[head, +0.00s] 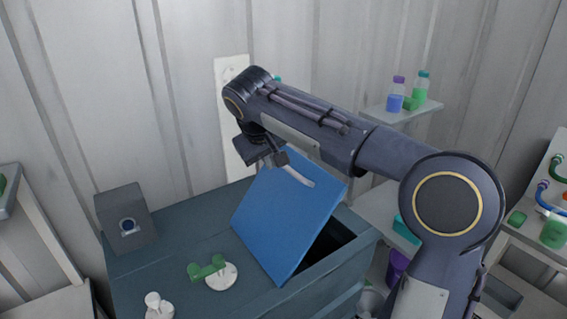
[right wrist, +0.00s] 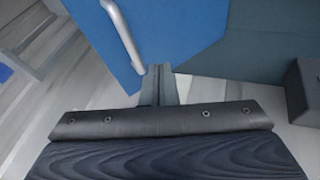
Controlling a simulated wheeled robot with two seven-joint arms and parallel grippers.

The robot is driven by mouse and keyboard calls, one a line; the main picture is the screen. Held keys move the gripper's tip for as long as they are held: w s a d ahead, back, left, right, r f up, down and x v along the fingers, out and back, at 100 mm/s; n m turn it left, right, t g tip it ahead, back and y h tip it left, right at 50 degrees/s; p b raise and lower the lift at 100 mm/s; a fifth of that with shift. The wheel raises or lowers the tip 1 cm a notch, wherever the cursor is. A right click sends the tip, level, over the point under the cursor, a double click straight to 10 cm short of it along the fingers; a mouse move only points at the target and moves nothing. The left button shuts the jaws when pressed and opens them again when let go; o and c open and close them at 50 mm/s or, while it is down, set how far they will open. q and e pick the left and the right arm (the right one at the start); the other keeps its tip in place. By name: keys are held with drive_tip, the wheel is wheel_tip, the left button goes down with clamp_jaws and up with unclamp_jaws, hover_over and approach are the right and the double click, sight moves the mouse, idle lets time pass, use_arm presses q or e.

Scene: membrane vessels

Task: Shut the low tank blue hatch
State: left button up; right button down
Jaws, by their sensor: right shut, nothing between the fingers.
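The blue hatch (head: 285,222) on the low tank (head: 180,233) stands partly open, tilted up, with a dark gap under its right side. A pale bar handle (head: 295,176) is on its upper part. In the right wrist view the blue hatch (right wrist: 185,35) fills the top middle, with its handle (right wrist: 122,35) at the upper left. My right gripper (head: 279,158) is shut and empty at the hatch's upper edge, close to the handle. Its shut fingers (right wrist: 158,85) show near the blue panel; whether they touch it I cannot tell. My left gripper is not in view.
A green valve handle (head: 207,268) and a white knob (head: 157,304) sit on the tank top, left of the hatch. A wall shelf (head: 390,115) with bottles is behind my right arm.

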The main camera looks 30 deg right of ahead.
sight(294, 171)
drive_tip(key=d, duration=0.1)
drive_tip(key=d+f, duration=0.2)
drive_tip(key=shift+w+d+f+p, duration=0.2)
drive_tip(key=shift+w+d+p, duration=0.05)
drive_tip(key=shift+d+p, duration=0.15)
drive_tip(key=d, duration=0.1)
drive_tip(key=d+f, duration=0.1)
drive_tip(key=d, duration=0.1)
drive_tip(key=shift+w+d+f+b, duration=0.1)
drive_tip(key=shift+d+f+b, duration=0.1)
drive_tip(key=shift+b, duration=0.1)
drive_tip(key=shift+a+r, duration=0.1)
